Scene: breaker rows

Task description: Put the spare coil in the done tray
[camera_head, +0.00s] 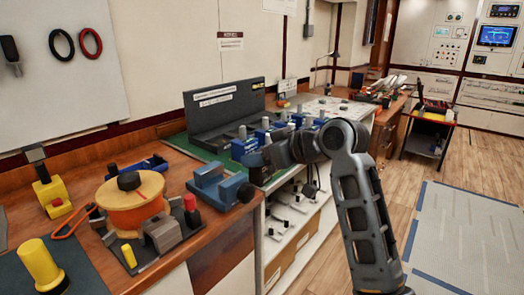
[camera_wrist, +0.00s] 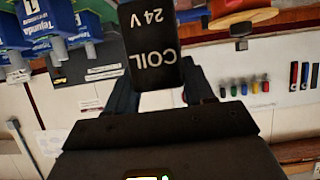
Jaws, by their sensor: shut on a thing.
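The spare coil (camera_wrist: 150,45) is a dark block with white lettering reading COIL 24V, upside down in the wrist view. My gripper (camera_wrist: 160,92) is shut on it, with a dark finger on either side of its lower end. In the head view my gripper (camera_head: 262,162) is at the front edge of the bench, beside the blue breakers and right of the blue vise. The coil is hard to tell from the gripper there. I cannot make out which thing is the done tray.
Blue breakers (camera_head: 243,147) stand in a row on the green mat (camera_head: 205,150), before a dark panel. The blue vise (camera_head: 220,186), an orange spool (camera_head: 131,200) and a yellow cylinder (camera_head: 41,262) crowd the left bench.

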